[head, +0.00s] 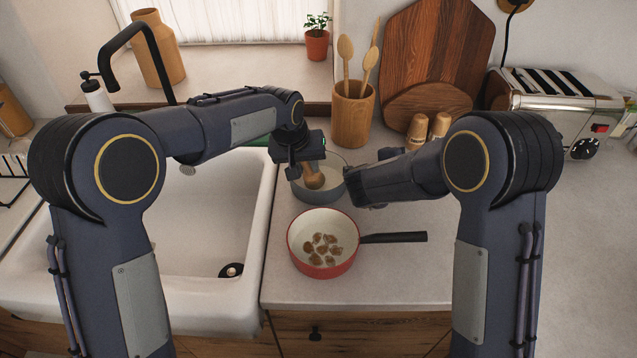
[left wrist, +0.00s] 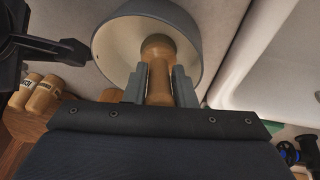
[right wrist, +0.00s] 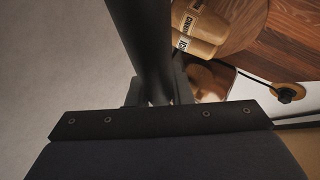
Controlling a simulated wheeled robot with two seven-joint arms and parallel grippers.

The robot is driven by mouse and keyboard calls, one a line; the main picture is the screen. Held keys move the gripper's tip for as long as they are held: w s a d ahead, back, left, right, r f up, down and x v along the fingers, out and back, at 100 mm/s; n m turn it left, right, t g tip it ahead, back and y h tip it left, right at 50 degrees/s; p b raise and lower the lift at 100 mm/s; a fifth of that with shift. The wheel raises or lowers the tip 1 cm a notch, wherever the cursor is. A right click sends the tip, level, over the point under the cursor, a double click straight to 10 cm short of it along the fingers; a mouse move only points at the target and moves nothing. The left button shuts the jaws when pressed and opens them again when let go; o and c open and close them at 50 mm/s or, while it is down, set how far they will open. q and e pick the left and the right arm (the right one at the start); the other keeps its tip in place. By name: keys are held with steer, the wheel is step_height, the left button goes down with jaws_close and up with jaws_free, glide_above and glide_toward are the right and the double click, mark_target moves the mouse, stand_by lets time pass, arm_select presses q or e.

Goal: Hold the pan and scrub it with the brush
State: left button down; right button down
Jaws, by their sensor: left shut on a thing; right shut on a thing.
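A grey pan with a pale inside (head: 322,193) is at the back of the counter; it also shows in the left wrist view (left wrist: 118,42). My right gripper (head: 354,187) is shut on its dark handle (right wrist: 141,40). My left gripper (head: 302,165) is shut on a wooden brush (head: 314,179). The brush end is inside the grey pan; whether it touches the bottom is unclear. A red pan (head: 329,272) with several brown patches or pieces inside stands in front, its black handle (head: 393,238) pointing right. Neither gripper touches the red pan.
A white sink (head: 200,280) is at left, with a black tap (head: 140,30). A utensil pot (head: 352,118), two shakers (head: 418,128), wooden boards (head: 430,50) and a toaster (head: 560,100) stand behind. The counter right of the red pan is clear.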

arm_select(q)
steer(key=shift+s+d+f, duration=0.1)
steer(key=shift+s, duration=0.3)
steer(key=shift+d, duration=1.25)
steer(key=shift+w+d, duration=0.65)
steer(key=shift+w, duration=0.35)
steer(key=shift+s+a, duration=0.7)
steer(key=shift+s, duration=0.3)
steer(key=shift+a, duration=1.2)
steer(key=shift+w+a, duration=0.25)
steer(key=shift+w, duration=0.3)
steer(key=shift+w+a, duration=0.25)
steer(key=shift+w, duration=0.3)
steer(key=shift+w+d, duration=0.35)
steer(key=shift+w, duration=0.2)
steer(key=shift+w+d, duration=0.3)
steer(key=shift+w, duration=0.2)
